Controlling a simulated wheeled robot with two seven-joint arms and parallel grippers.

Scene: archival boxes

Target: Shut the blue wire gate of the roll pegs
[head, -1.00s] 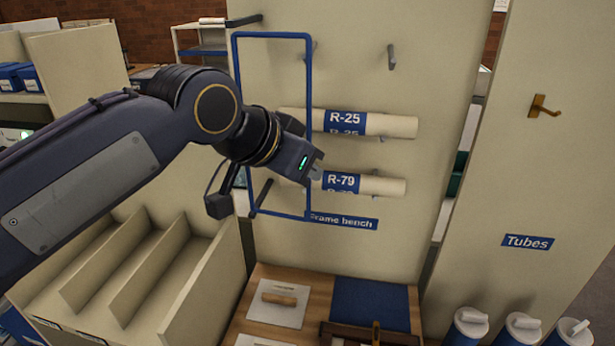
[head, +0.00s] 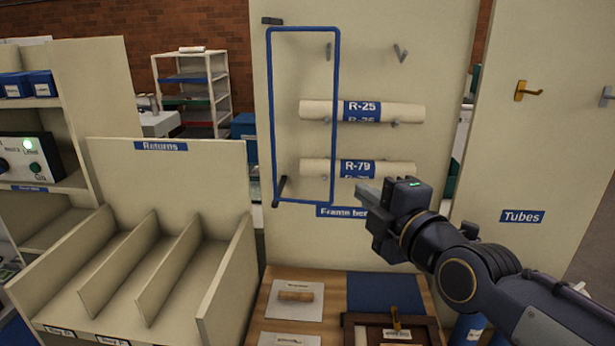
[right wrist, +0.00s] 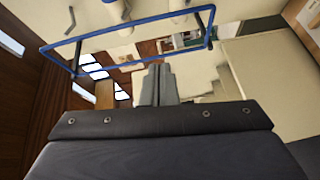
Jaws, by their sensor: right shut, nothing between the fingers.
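The blue wire gate (head: 303,29) is a tall rectangular frame at the left of the peg panel (head: 440,60). It stands between dark brackets at its left, in front of the left ends of rolls R-25 (head: 390,112) and R-79 (head: 395,169). The rolls' right parts are uncovered. My right gripper (head: 364,193) is shut and empty, just right of the gate's lower right corner and below R-79, apart from the wire in the picture. In the right wrist view the gate (right wrist: 128,26) crosses beyond the shut fingers (right wrist: 157,85). My left gripper is out of view.
The Returns bin (head: 195,158) with slanted dividers stands at the left. A wooden bench (head: 335,285) with a blue mat (head: 385,292) lies below the panel. The Tubes panel (head: 520,150) with a brass hook (head: 522,93) is at the right.

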